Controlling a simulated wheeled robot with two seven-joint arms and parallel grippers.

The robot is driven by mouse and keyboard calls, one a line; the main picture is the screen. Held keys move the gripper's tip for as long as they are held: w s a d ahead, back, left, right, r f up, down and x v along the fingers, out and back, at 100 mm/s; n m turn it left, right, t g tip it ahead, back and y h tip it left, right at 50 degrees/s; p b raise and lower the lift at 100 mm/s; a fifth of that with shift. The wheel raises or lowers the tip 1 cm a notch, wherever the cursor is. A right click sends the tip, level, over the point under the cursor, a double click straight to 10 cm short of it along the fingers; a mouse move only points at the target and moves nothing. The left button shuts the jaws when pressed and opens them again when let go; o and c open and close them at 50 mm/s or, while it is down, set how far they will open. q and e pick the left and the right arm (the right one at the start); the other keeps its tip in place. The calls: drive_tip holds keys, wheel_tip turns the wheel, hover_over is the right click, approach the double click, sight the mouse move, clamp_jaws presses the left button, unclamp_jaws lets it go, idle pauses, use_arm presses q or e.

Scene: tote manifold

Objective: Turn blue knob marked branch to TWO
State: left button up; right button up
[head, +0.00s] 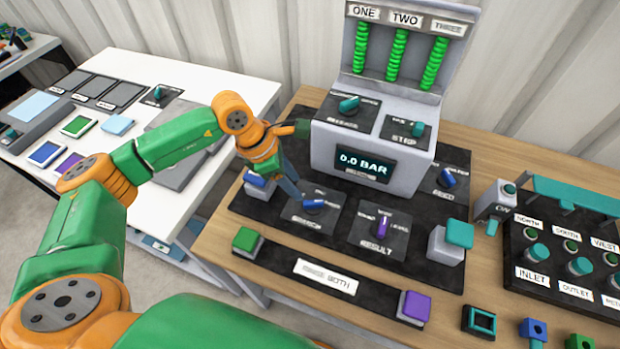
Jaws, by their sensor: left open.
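The blue knob (314,204) sits on a dark square plate (328,229) whose blurred label seems to read BRANCH, at the front left of the dark panel mat. Its pointer lies roughly level across the picture; the position marks around it are too small or covered to read. My left gripper (291,190) points down and to the right from its orange wrist, with its tip just above and left of the blue knob. It is open; I cannot tell whether it touches the knob. My right gripper is not in view.
A purple knob (382,226) on the RESULT plate is to the right, and a blue-topped block (257,191) is to the left. A bar with green (246,240) and purple (413,305) buttons lies in front.

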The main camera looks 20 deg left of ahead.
sight(304, 202)
use_arm(q)
drive_tip(key=shift+s+d+f+p, duration=0.2)
drive_tip(key=shift+s+d+f, duration=0.25)
drive_tip(key=shift+f, duration=0.15)
drive_tip(key=shift+s+d+f+p, duration=0.2)
drive_tip(key=shift+s+d+f, duration=0.1)
drive_tip(key=shift+s+f, duration=0.2)
drive_tip(key=shift+x, duration=1.1)
drive_tip(key=shift+w+f, duration=0.4)
drive_tip(key=shift+w, duration=0.1)
drive_tip(key=shift+s+r, duration=0.1)
drive_tip(key=shift+s, duration=0.1)
clamp_jaws()
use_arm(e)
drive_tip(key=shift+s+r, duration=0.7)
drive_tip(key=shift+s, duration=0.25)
